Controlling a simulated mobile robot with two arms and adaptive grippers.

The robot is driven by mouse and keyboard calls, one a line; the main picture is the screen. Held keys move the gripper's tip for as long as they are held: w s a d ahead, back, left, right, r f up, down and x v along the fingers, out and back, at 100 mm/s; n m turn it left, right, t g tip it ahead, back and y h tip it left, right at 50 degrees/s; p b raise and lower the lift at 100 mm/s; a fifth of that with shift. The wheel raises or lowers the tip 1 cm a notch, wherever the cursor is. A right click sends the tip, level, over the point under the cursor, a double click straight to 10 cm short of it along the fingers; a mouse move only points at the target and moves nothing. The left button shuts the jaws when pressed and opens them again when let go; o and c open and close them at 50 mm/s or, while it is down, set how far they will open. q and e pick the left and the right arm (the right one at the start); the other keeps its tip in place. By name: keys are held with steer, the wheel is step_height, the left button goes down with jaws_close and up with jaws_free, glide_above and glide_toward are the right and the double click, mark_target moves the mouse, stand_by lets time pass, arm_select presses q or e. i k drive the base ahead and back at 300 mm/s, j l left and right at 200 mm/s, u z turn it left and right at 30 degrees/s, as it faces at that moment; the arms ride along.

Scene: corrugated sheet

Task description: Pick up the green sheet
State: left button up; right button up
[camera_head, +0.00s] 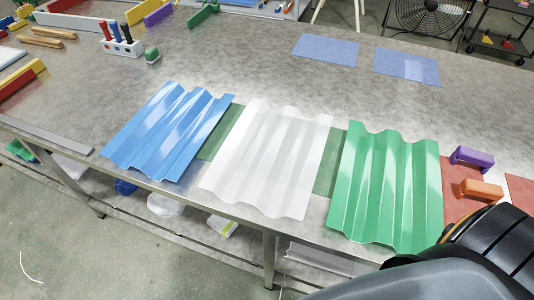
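The green corrugated sheet (388,190) lies on the right part of the grey metal table, its near end reaching the table's front edge. A white translucent corrugated sheet (268,158) lies to its left, and a blue corrugated sheet (168,132) lies further left. Neither of my grippers shows. A dark, rounded part at the bottom right covers the table's near corner, close to the green sheet's lower right end.
A purple block (472,157) and an orange block (479,190) stand right of the green sheet, on or by red patches. Flat blue sheets (326,49) lie at the back. A holder with screwdrivers (121,43) stands at the back left.

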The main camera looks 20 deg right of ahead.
mark_target(388, 191)
steer(key=z, duration=1.95)
steer(key=k+j+z, duration=0.15)
steer(key=z, duration=0.25)
steer(key=k+j+z, duration=0.2)
steer(key=z, duration=0.2)
steer(key=k+j+z, duration=0.2)
steer(key=z, duration=0.2)
